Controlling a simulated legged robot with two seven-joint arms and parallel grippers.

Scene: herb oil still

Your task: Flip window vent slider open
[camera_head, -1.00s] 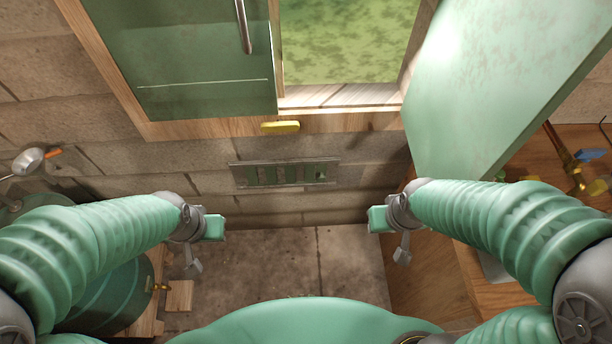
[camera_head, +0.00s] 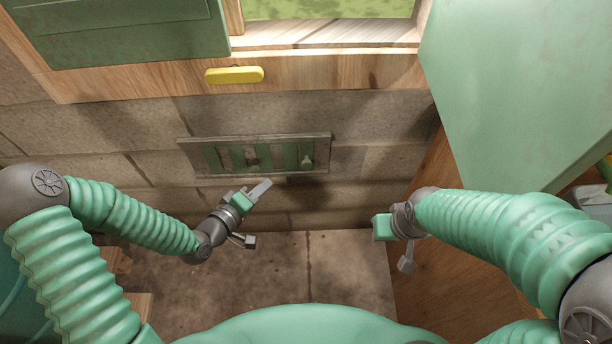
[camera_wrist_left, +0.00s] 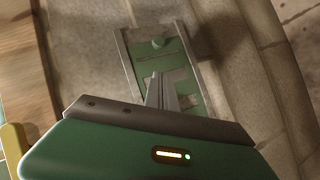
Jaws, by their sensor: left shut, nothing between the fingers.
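The window vent (camera_head: 185,156) is a low metal frame set in the stone wall below the window, with green slats and dark gaps between them. Its green slider knob (camera_head: 307,161) stands near the right end. My left gripper (camera_head: 264,186) is shut and empty, just below the vent and left of the knob, apart from it. In the left wrist view the shut fingers (camera_wrist_left: 160,92) overlap the vent's near part, and the knob (camera_wrist_left: 157,43) shows beyond their tips. My right gripper (camera_head: 381,228) hangs to the right of the vent; its finger opening cannot be made out.
A yellow handle (camera_head: 234,75) sits on the wooden window sill above the vent. A green panel (camera_head: 520,90) stands at the right over a wooden cabinet side (camera_head: 425,270). The wall around the vent and the floor (camera_head: 335,265) below are clear.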

